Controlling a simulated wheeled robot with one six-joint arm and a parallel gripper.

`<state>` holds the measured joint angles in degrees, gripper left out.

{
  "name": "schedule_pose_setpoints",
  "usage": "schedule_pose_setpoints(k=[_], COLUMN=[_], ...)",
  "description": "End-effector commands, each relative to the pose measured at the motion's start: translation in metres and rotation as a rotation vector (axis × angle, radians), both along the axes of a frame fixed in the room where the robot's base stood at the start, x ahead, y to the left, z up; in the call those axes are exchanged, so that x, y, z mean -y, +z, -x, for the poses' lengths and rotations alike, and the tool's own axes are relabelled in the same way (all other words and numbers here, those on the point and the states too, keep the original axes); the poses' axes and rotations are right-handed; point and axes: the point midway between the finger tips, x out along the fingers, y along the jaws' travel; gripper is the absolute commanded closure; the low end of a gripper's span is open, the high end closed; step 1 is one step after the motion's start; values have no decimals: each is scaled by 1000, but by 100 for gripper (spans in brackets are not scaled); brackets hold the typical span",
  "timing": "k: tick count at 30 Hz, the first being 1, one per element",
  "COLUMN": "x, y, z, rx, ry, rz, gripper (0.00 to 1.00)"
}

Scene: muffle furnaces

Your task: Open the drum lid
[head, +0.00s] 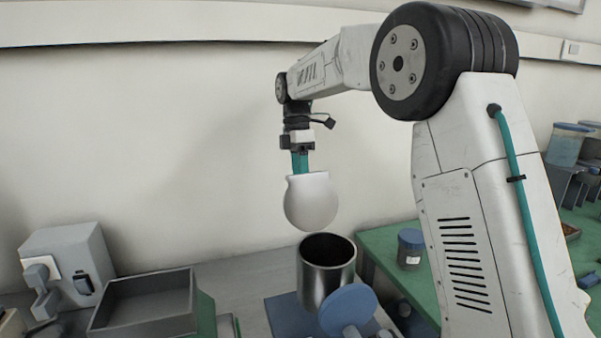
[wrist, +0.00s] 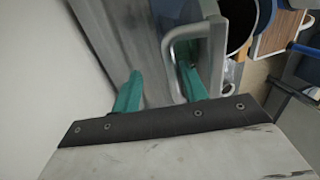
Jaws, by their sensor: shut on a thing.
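A pale round lid (head: 311,203) hangs on edge above the metal drum (head: 312,272), its face towards the head camera. The drum stands upright, and its dark mouth is open. My gripper (head: 300,172) points down with its teal fingers at the lid's upper edge and is shut on the lid. In the wrist view, my gripper (wrist: 158,82) has its teal fingers on either side of a grey metal surface with a bar handle (wrist: 172,52). The fingers' exact contact is partly hidden. The drum's dark mouth (wrist: 240,22) shows at the upper right.
A blue disc (head: 348,307) is in front of the drum. An open grey tray (head: 146,299) and a grey box-shaped device (head: 70,262) are at left. A blue-lidded jar (head: 411,247) stands on the green surface at right. The wall is behind.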

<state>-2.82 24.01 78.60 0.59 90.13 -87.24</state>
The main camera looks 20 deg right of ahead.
Motion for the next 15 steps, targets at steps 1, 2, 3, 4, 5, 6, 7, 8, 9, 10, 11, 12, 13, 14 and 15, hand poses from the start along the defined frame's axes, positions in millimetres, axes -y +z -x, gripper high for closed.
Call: schedule_pose_setpoints(k=[1,2,3,4,5,6,7,8,9,10,11,12,13,14,15], x=[0,0,0,0,0,0,0,0,0,0,0,0,0,0,0], y=[3,5,9,12,16,23,28,34,40,45,50,56,60,63,68], z=[-2,-3,-4,-5,-6,-7,-8,-10,-11,-12,-13,-14,-15,-16,-16], rx=[8,9,10,11,11,12,12,12,11,9,9,7,7,6,5], ry=[0,0,0,0,0,0,0,0,0,0,0,0,0,0,0], rz=[-1,-1,-1,-1,-1,-1,-1,-1,-1,0,0,0,0,0,0], gripper=[67,67,67,67,67,67,67,67,67,67,67,67,67,67,67])
